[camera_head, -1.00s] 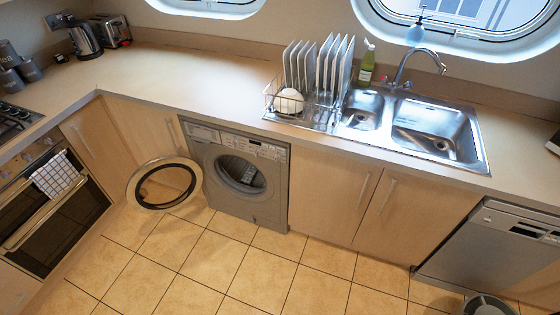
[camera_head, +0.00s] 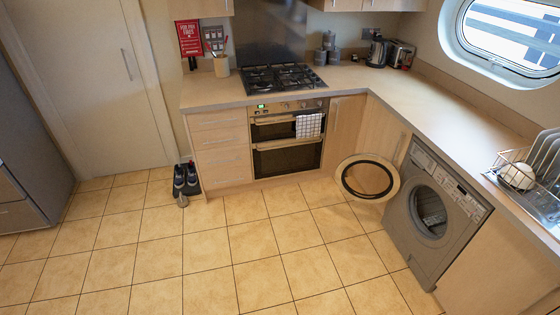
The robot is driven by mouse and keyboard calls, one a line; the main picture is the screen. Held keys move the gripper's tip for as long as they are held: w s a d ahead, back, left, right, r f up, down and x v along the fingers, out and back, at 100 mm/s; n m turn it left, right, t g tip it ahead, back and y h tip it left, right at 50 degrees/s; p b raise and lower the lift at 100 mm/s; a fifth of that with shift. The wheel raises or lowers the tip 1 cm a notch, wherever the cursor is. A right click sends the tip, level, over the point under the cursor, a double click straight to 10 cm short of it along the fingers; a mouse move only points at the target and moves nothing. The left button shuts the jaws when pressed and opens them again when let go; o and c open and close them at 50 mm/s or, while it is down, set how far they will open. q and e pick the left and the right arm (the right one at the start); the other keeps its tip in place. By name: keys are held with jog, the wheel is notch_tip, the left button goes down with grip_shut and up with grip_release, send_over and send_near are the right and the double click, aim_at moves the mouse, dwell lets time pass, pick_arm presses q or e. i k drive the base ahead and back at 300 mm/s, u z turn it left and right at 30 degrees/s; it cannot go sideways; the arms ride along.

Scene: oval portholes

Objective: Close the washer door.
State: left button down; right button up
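The washer (camera_head: 429,212) is a grey front-loader built in under the worktop at the right. Its round door (camera_head: 392,187), a pale ring with a dark inner rim, stands wide open, swung out to the left of the machine. The drum opening (camera_head: 429,211) is uncovered, and something dark and light shows inside it. Neither of my grippers is in the head view.
Tiled floor (camera_head: 215,250) is clear in front of the washer and oven (camera_head: 287,140). A hob (camera_head: 278,78) and a dish rack (camera_head: 535,170) are on the worktop (camera_head: 440,98). A grey appliance (camera_head: 30,140) stands far left.

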aim_at(343, 170)
jog(key=u, duration=0.75)
jog(key=i, duration=2.05)
jog(key=z, duration=0.85)
jog(key=i, duration=0.95)
jog(key=z, duration=0.85)
